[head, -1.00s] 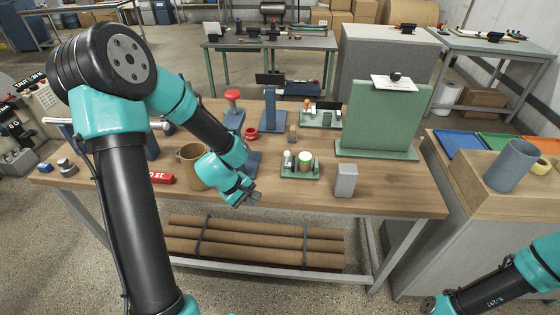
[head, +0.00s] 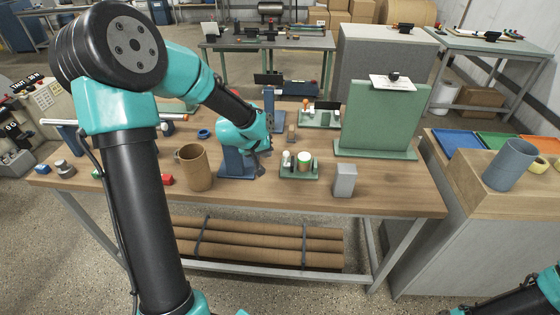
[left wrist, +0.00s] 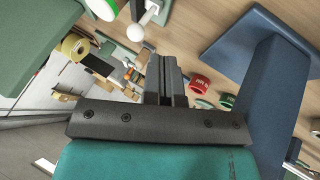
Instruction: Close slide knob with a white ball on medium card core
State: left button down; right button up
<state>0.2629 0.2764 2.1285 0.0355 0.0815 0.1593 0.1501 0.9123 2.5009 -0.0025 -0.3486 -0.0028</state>
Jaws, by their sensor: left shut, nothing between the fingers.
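A small green fixture (head: 300,177) stands on the wooden workbench in the head view. It carries a white and green cylinder (head: 305,159) and a knob with a white ball (head: 287,155) to the left of it. In the left wrist view the white ball (left wrist: 135,33) and its pale stem show at the upper left, beside the green-rimmed cylinder (left wrist: 101,9). My left gripper (head: 268,152) is just left of the knob, apart from it. Its fingers (left wrist: 167,75) are shut and empty in the left wrist view. I cannot make out a card core label. My right gripper is out of view.
A blue stand (head: 236,166) is behind and below my left wrist. A brown mug (head: 194,168) stands to the left. A grey block (head: 344,180) and a tall green panel (head: 383,120) stand to the right. The bench front between block and mug is clear.

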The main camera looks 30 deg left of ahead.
pick_arm(q)
jog(key=shift+x, duration=5)
